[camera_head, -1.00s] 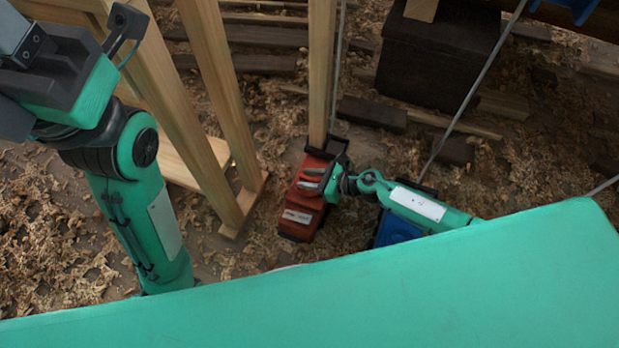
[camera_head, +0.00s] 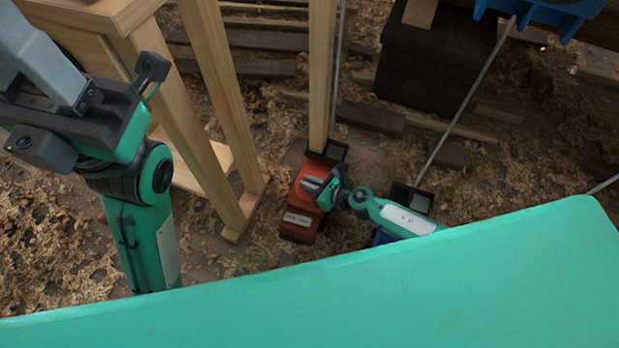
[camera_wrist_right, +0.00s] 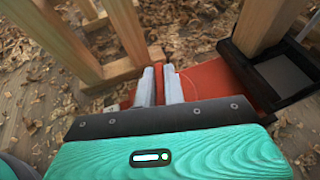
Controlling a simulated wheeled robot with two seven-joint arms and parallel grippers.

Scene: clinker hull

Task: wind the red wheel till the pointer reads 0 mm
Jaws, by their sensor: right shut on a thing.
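A red jack-like body (camera_head: 300,222) with a pale label stands on the floor at the foot of a wooden post. My right gripper (camera_head: 313,186) is over its top, and in the right wrist view its two grey fingers (camera_wrist_right: 160,84) lie close together against the red surface. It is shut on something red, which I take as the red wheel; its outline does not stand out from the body. No pointer or scale is readable. My left gripper (camera_head: 45,55) is at the upper left, cut by the frame edge, and its fingertips are not clear.
A wooden trestle (camera_head: 225,165) stands left of the red body. A wooden post (camera_head: 320,80) rises from its black socket (camera_head: 335,150). A dark block (camera_head: 435,60) and a blue part (camera_head: 545,12) are at the upper right, with a thin rod (camera_head: 465,105). Shavings and planks cover the floor.

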